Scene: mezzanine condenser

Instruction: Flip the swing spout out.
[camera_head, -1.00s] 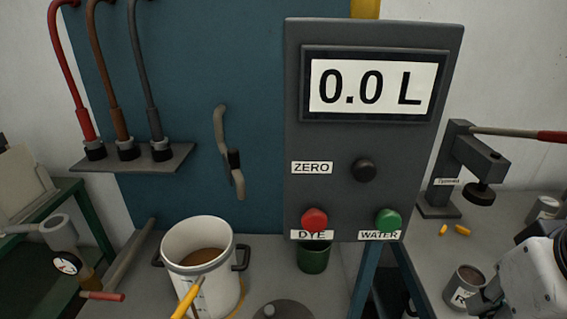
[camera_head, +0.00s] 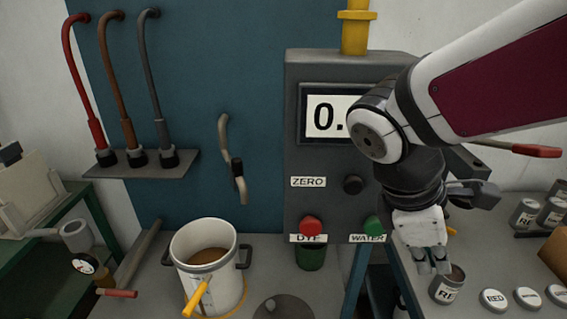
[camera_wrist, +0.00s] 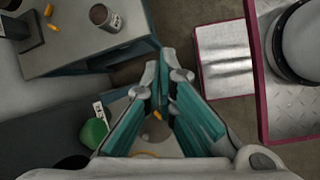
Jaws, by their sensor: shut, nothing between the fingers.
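A curved beige pipe (camera_head: 231,160) with a dark collar hangs against the blue panel, left of the grey control box (camera_head: 292,130). It looks most like a spout, but I cannot tell for sure that it is the swing spout. My gripper (camera_head: 433,268) points down in front of the box's lower right, well to the right of that pipe, beside the green WATER button (camera_head: 374,225). In the wrist view my gripper (camera_wrist: 165,65) has its fingers together and empty. The green button (camera_wrist: 94,132) shows left of the fingers there.
A red DYE button (camera_head: 311,226) sits above a green cup (camera_head: 311,257). A can (camera_head: 447,285) is close to my fingers. Three hoses stand on a shelf (camera_head: 135,166).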

